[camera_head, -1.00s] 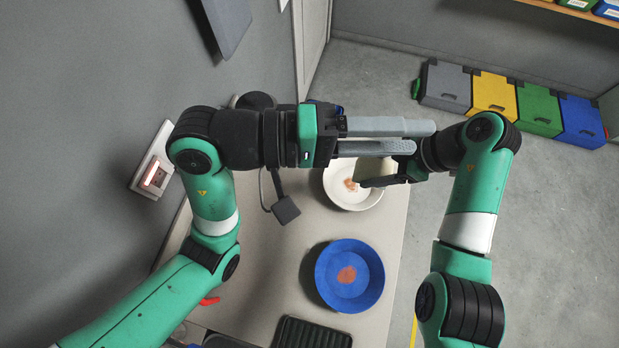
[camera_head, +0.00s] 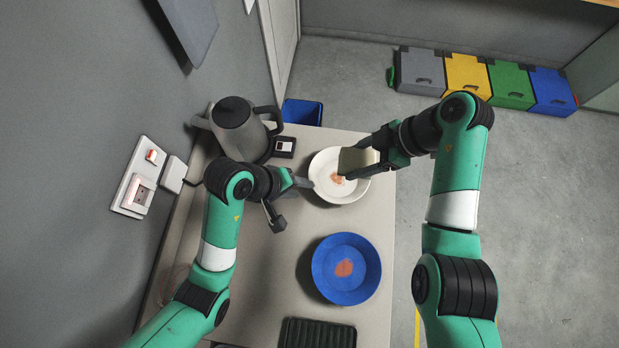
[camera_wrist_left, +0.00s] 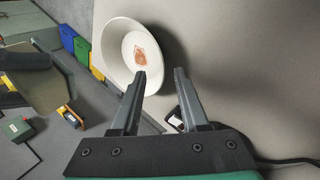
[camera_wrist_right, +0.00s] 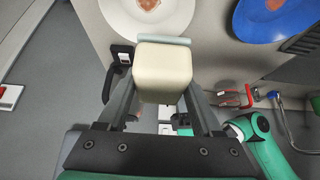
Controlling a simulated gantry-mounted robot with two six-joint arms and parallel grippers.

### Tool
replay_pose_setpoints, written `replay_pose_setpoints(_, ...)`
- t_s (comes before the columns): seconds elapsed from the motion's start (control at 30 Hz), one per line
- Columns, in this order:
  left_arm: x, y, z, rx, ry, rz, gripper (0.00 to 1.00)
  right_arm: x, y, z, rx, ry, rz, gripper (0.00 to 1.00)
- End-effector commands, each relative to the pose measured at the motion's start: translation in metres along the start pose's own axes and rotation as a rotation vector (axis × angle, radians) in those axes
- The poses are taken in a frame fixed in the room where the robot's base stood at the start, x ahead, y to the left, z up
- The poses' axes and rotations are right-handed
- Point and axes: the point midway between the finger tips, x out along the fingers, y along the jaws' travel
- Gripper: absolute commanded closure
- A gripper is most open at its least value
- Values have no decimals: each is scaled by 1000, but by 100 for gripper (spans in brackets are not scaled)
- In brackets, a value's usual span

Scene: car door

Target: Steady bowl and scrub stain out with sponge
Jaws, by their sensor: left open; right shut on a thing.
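The white bowl (camera_head: 348,193) stands upright at the far end of the counter, with a reddish-brown stain (camera_head: 337,178) inside. It also shows in the left wrist view (camera_wrist_left: 113,48). My left gripper (camera_head: 305,183) is open and empty at the bowl's left rim; its fingers (camera_wrist_left: 160,76) point at the rim, and I cannot tell whether they touch. My right gripper (camera_head: 374,158) is shut on a pale block-shaped sponge (camera_head: 355,161), seen between its fingers in the right wrist view (camera_wrist_right: 163,72). The sponge is over the bowl's right side, apart from the stain.
A blue bowl (camera_head: 325,276) with a similar stain stands nearer on the counter. A grey jug (camera_head: 238,128) is at back left, beside a small dark device (camera_head: 284,146). A black ribbed rack (camera_head: 318,334) lies at the near edge. A blue bin (camera_head: 302,112) stands beyond the counter.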

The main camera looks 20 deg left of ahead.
Motion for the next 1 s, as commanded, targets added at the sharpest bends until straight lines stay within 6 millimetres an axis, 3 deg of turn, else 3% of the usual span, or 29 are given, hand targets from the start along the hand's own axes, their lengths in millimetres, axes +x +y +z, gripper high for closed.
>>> replay_pose_setpoints(0.4,84,0,1,0,-2,-1,56,0,0,0,0,0,0,78)
replay_pose_setpoints(0.6,99,0,0,1,0,0,56,0,0,0,0,0,0,78)
replay_pose_setpoints(0.83,100,0,0,0,1,1,56,0,0,0,0,0,0,78)
replay_pose_setpoints(1.0,100,0,0,0,1,1,84,0,0,0,0,0,0,78)
